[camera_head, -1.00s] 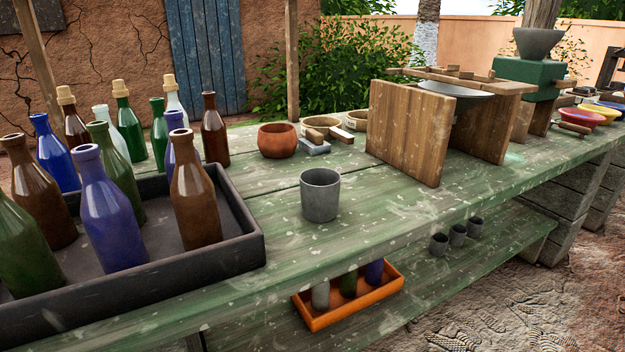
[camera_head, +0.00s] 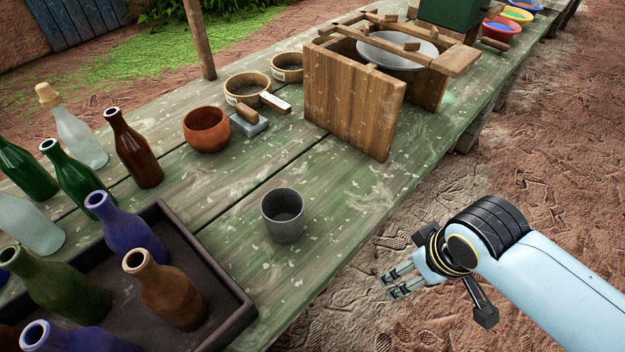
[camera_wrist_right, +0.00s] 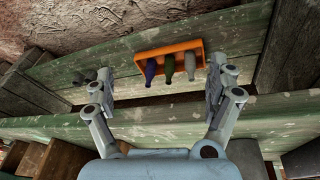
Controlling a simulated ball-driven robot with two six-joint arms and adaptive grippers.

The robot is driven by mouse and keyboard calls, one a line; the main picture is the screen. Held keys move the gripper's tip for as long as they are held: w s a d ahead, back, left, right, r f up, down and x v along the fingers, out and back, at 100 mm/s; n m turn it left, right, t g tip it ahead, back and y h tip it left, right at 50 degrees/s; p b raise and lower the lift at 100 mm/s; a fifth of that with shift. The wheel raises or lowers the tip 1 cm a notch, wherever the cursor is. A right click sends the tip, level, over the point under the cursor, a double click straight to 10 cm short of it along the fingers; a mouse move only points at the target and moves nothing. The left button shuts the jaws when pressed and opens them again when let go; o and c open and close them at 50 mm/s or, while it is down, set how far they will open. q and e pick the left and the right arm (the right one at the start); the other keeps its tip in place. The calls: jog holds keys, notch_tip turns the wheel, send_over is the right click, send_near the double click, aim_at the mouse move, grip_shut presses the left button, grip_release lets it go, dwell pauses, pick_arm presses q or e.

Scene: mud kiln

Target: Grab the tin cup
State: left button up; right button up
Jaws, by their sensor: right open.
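The tin cup (camera_head: 284,218) is a grey metal cup standing upright on the green wooden table, near its front edge, in the head view. My right gripper (camera_head: 391,284) is to the right of the cup, past the table edge and apart from the cup. It is open and empty; in the right wrist view its two fingers (camera_wrist_right: 160,95) are spread wide. The wrist view does not clearly show the tin cup. My left gripper is not in view.
A dark tray (camera_head: 240,305) with several bottles stands left of the cup. A terracotta bowl (camera_head: 207,130), sieves and a wooden frame (camera_head: 352,105) stand farther back. In the wrist view, an orange tray (camera_wrist_right: 192,48) with bottles sits on the lower shelf. The tabletop around the cup is clear.

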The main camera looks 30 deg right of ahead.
notch_tip(320, 180, up, 17)
jog(key=w+a+m+p, duration=0.1)
jog(key=a+m+p, duration=0.1)
jog(key=p, duration=0.3)
jog(key=m+y+p, duration=0.1)
jog(key=m+y, duration=0.3)
jog(key=m, duration=2.3)
send_over(277, 215)
jog(key=s, duration=0.4)
jog(key=shift+t, duration=0.3)
jog(key=f, duration=0.8)
jog(key=shift+d+f, duration=0.1)
jog(key=shift+d, duration=0.25)
jog(key=x, duration=0.5)
jog(key=shift+w+f, duration=0.25)
jog(key=shift+w, duration=0.2)
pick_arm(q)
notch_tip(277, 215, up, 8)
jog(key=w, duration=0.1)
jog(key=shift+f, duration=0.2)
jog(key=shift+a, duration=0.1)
pick_arm(e)
jog(key=c, duration=1.2)
